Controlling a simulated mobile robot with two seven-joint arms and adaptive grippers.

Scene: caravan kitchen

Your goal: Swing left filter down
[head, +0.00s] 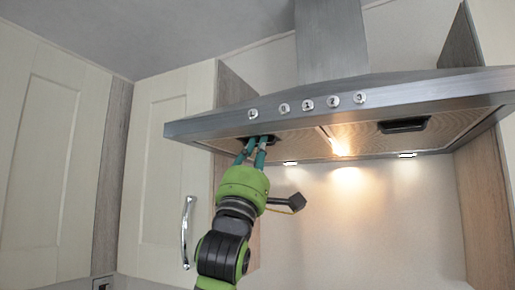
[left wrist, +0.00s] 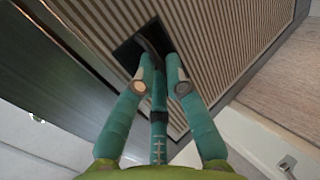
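The left filter (head: 221,141) is a ridged panel under the left half of the steel range hood. It lies level in the hood's underside and also shows in the left wrist view (left wrist: 230,45). Its dark recessed handle (left wrist: 148,42) is just beyond my fingertips. My left gripper (head: 256,143) reaches up from below, with its teal fingers at the handle recess. The fingers stand apart, with a gap between the tips (left wrist: 163,75). They partly hide the handle, and I cannot tell whether they touch it. My right gripper is not in view.
The right filter (head: 455,124) with its dark handle (head: 404,125) sits level in the hood (head: 400,90). Several knobs line the hood's front, and lamps glow beneath. A cream cabinet (head: 160,170) with a metal handle (head: 187,232) stands left of my arm. Space below the hood's right half is clear.

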